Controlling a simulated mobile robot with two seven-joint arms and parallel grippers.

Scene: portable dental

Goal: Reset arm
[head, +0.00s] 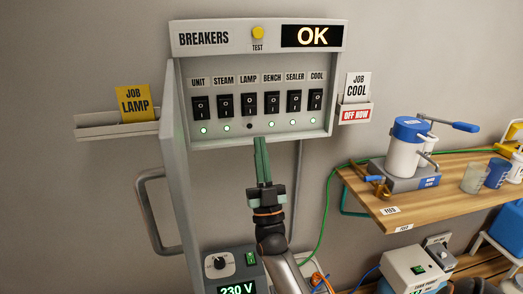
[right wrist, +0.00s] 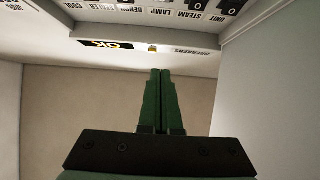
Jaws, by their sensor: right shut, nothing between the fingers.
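My right gripper (head: 262,160) stands upright in front of the breaker panel (head: 255,128), its green fingers together and empty. Its tips are at the panel's lower edge, under the LAMP and BENCH switches; I cannot tell whether they touch it. In the right wrist view the closed fingers (right wrist: 161,100) point away, with the panel's labels upside down at the top. The LAMP switch (head: 249,105) has a dark indicator below it. The display (head: 312,36) reads OK. My left gripper is not in view.
The open cabinet door (head: 176,170) with its handle stands left of my right arm. A yellow JOB LAMP card (head: 133,103) sits in a left holder; a JOB COOL card (head: 356,86) stands behind an OFF NOW label. A wooden shelf (head: 420,190) with equipment is at right.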

